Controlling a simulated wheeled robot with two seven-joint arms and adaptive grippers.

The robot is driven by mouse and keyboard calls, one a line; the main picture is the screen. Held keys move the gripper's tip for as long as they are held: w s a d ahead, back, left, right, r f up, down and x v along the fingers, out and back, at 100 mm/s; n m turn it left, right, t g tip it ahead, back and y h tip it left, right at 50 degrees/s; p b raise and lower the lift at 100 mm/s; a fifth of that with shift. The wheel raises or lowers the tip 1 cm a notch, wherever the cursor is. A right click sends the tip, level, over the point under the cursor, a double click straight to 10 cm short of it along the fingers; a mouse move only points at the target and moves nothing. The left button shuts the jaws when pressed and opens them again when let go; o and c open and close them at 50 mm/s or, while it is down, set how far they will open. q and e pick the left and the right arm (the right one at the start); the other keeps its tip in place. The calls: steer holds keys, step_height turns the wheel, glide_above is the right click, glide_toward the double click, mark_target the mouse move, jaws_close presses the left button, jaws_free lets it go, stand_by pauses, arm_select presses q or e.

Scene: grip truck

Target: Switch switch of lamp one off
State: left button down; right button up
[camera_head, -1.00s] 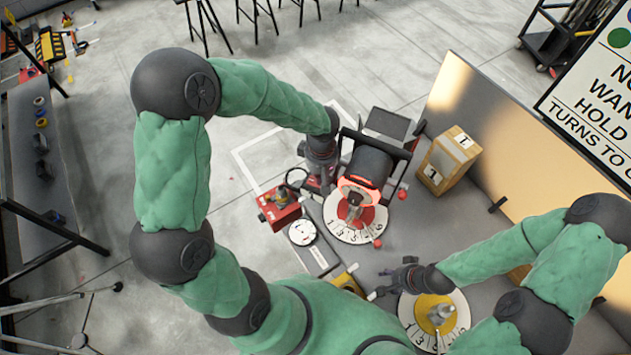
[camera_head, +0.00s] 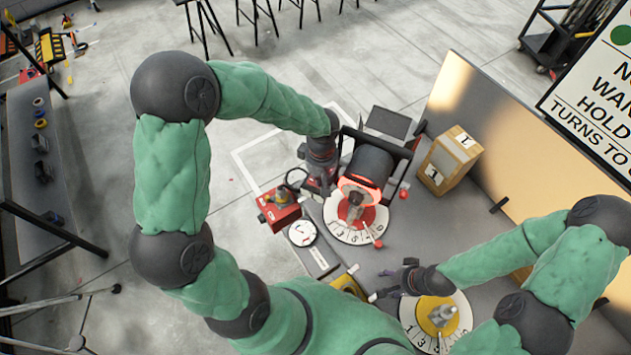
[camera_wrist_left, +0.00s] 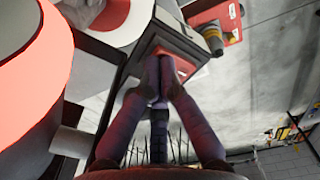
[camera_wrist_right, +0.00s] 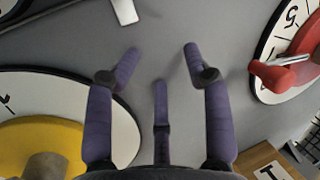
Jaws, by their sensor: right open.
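A black cylindrical lamp (camera_head: 371,166) with a glowing red front stands right of my left gripper. Its glowing red rim (camera_wrist_left: 35,65) fills the left of the left wrist view. My left gripper (camera_wrist_left: 159,75) has its fingertips together. They are at a red switch-like part (camera_wrist_left: 180,62) on a dark box (camera_wrist_left: 168,38) beside the lamp, and partly hide it. Contact is unclear. In the head view my left gripper (camera_head: 325,184) is small beside the lamp's left side. My right gripper (camera_wrist_right: 158,60) is open and empty above the grey surface.
A red-centred dial (camera_head: 350,236) lies before the lamp and a yellow-centred dial (camera_head: 412,312) near my right gripper. A wooden box marked 1 (camera_head: 449,160) stands right of the lamp. A red box (camera_head: 279,213) and round white gauge (camera_head: 302,233) are at left.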

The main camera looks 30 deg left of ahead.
arm_select(q)
steer(key=shift+f, duration=0.25)
arm_select(e)
steer(key=shift+s+f, duration=0.2)
steer(key=shift+f, duration=0.2)
arm_select(q)
steer(key=shift+w+r+p, duration=0.1)
steer(key=shift+r+p, duration=0.25)
steer(key=shift+r, duration=0.45)
arm_select(e)
steer(key=shift+r, duration=0.45)
arm_select(q)
steer(key=shift+r+p, duration=1.55)
steer(key=shift+r, duration=1.25)
arm_select(e)
steer(key=shift+w+r, duration=0.15)
steer(key=shift+r, duration=1.45)
